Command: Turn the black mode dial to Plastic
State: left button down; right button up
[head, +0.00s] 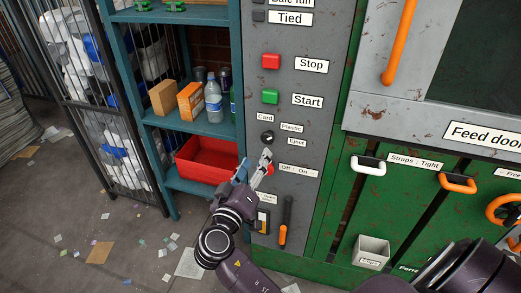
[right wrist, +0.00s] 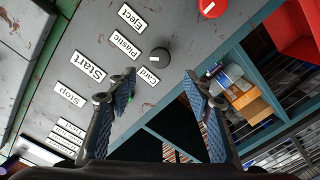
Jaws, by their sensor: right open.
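The black mode dial (head: 267,137) is on the grey control panel (head: 290,225), among the Card (head: 265,117), Plastic (head: 292,128) and Eject (head: 297,141) labels. In the right wrist view the dial (right wrist: 159,55) is a round black knob with a small white mark on its lower left side, towards the Card and Plastic labels; its exact setting is hard to read. My right gripper (head: 254,167) is open and empty, just below the dial in the head view. In the right wrist view the dial lies ahead, between the fingertips (right wrist: 158,78) in the picture, with no contact visible. My left gripper is out of view.
Red Stop (head: 271,62) and green Start (head: 270,96) buttons sit above the dial. A red round knob (head: 269,170) is partly behind my gripper. An orange-handled lever (head: 286,221) is below. The blue shelf (head: 190,123) with a red bin (head: 205,160) stands left.

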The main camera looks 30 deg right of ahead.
jog(key=shift+v, duration=1.55)
